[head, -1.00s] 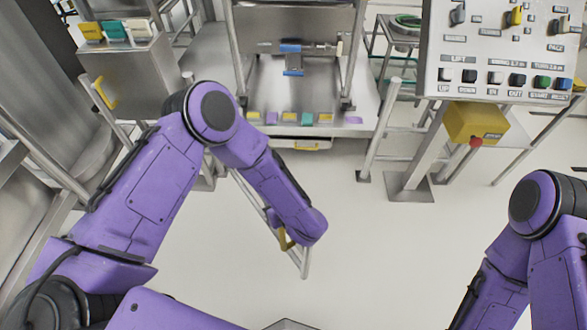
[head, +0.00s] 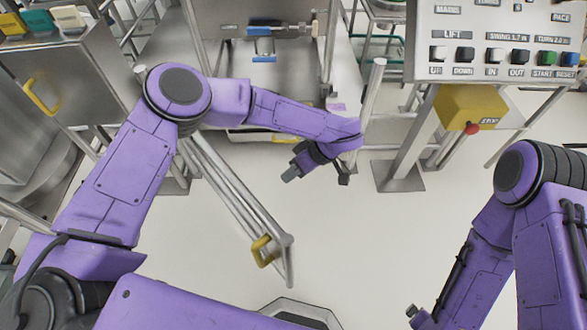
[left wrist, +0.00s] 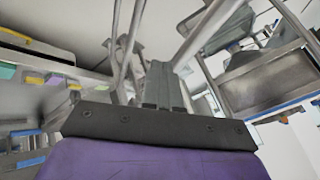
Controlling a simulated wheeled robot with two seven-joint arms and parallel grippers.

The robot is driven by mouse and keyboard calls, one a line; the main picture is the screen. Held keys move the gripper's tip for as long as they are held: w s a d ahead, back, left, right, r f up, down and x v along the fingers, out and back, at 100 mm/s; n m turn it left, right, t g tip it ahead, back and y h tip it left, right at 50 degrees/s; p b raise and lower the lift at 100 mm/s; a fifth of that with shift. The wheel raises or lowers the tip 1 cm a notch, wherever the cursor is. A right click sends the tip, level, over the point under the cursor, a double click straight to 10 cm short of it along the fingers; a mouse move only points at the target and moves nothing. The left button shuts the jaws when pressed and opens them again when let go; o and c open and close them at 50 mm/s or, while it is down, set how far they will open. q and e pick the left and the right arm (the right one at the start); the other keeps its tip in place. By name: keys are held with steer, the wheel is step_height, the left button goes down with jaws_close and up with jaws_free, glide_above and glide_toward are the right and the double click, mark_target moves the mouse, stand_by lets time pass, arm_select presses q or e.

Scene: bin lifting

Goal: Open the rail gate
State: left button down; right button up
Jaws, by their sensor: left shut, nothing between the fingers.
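The rail gate (head: 225,185) is a set of steel tube rails. In the head view it slants from the left post down toward me, with a yellow handle (head: 262,250) near its free end. Its free end stands apart from the right post (head: 373,95), with open floor between. My left gripper (head: 290,175) is shut and empty, in the gap to the right of the gate and apart from the handle. Its dark fingers (left wrist: 160,85) point away in the left wrist view. My right gripper (head: 413,312) shows only partly at the bottom edge; its jaws cannot be made out.
A control panel (head: 490,40) with buttons stands at the upper right, with a yellow box (head: 467,105) and red stop knob below. A steel cabinet (head: 75,85) stands at left. A steel machine is behind the gap. The floor (head: 340,240) ahead is clear.

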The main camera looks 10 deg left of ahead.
arm_select(q)
steer(key=s+a+f+p, duration=0.2)
steer(key=s+a+f, duration=0.2)
steer(key=a, duration=0.2)
steer(key=shift+f, duration=0.4)
steer(key=shift+d, duration=0.1)
steer(key=shift+s, duration=0.1)
